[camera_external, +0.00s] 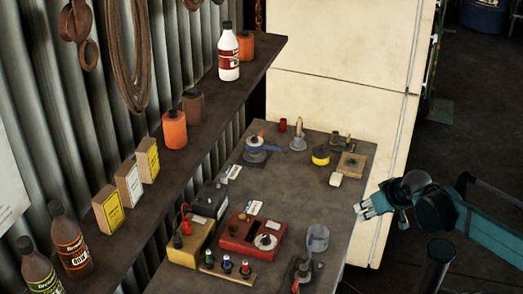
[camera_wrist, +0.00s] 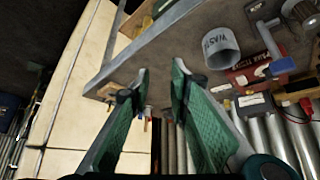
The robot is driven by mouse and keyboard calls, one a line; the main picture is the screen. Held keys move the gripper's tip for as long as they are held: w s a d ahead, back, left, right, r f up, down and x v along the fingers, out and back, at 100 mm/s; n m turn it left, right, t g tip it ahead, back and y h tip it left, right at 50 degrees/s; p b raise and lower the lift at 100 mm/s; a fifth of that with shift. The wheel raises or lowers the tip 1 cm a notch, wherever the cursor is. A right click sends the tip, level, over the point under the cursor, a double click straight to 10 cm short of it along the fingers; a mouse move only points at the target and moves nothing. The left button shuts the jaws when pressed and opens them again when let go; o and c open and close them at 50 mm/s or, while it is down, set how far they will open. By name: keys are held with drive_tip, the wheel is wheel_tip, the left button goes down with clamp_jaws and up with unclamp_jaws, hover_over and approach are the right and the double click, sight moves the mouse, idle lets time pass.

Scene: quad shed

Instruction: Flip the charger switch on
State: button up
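The likely charger is a red box (camera_external: 238,243) with a pale round part on top, on the workbench beside a yellow and black battery-like box (camera_external: 190,250). A red box with white lettering also shows in the wrist view (camera_wrist: 243,77), partly hidden by a cup. I cannot make out a switch on it. My gripper (camera_external: 361,211) is off the bench's right edge, apart from the red box. In the wrist view my gripper (camera_wrist: 162,78) has its two green fingers apart, with nothing held between them.
A grey cup (camera_external: 317,239), lettered in the wrist view (camera_wrist: 222,50), stands right of the red box. A rack of small coloured parts (camera_external: 228,272) lies in front. Several tools crowd the bench's far end. A shelf (camera_external: 205,125) runs along the left wall.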

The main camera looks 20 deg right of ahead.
drive_tip(key=shift+w+a+r, duration=0.25)
drive_tip(key=shift+w, duration=0.05)
clamp_jaws()
drive_tip(key=w+a+r+n+y+p, duration=0.2)
drive_tip(key=w+a+r+p, duration=0.15)
drive_tip(key=w+a, duration=0.45)
drive_tip(key=w+a+r+n+y+p, duration=0.25)
drive_tip(key=w+a+p, duration=0.3)
drive_tip(key=a, duration=0.45)
drive_tip(key=w+a+n+y+p, duration=0.1)
drive_tip(key=w+a+n+p, duration=0.1)
drive_tip(key=a, duration=0.9)
drive_tip(key=w+a+n+y+p, duration=0.2)
drive_tip(key=w+a+p, duration=0.2)
drive_tip(key=a, duration=0.6)
drive_tip(key=shift+w+a+r, duration=0.15)
drive_tip(key=shift+w+a, duration=0.05)
drive_tip(key=shift+a, duration=0.2)
drive_tip(key=shift+n, duration=0.25)
